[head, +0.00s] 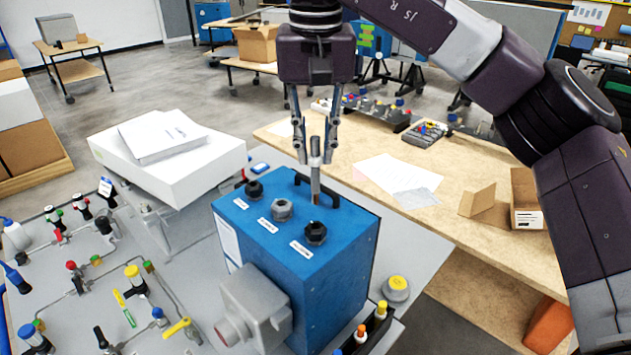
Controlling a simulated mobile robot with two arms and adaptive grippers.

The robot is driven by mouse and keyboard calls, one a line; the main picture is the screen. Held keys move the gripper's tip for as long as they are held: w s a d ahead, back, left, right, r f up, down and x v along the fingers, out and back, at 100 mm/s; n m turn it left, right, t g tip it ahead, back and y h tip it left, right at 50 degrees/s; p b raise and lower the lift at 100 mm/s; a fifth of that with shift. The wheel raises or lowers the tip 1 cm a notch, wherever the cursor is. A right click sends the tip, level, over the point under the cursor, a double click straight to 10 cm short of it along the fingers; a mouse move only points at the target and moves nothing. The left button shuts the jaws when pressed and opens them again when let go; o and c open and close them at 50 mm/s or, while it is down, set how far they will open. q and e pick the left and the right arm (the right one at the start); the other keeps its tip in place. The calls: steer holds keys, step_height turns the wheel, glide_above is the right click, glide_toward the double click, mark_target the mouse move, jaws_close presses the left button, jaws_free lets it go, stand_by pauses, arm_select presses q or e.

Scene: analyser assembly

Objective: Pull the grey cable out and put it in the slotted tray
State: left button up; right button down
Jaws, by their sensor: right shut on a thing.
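The blue box (345,262) stands on the grey bench, with labelled fittings on its top. My right gripper (315,160) points down over the far right part of that top. Its fingers are closed on the upper part of a slim grey upright piece, which I take for the grey cable (315,186). The cable's lower end is close to the box top; I cannot tell whether it is seated or clear of it. A grey tray with small coloured parts (425,131) lies on the wooden table; I cannot tell whether it is the slotted tray. My left gripper is out of view.
Black fittings (316,233) and a grey fitting (282,209) stand up from the box top. A white case (168,160) is to the left, a yellow-topped button (397,287) to the right. Papers (398,176) and an open carton (525,198) lie on the wooden table (452,218).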

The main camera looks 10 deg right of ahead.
step_height(320, 180, up, 6)
steer(key=shift+f+p, duration=0.25)
steer(key=shift+p, duration=0.05)
steer(key=shift+r, duration=0.5)
step_height(320, 180, up, 7)
steer(key=p, duration=0.8)
steer(key=shift+p, duration=0.4)
steer(key=shift+f, duration=0.2)
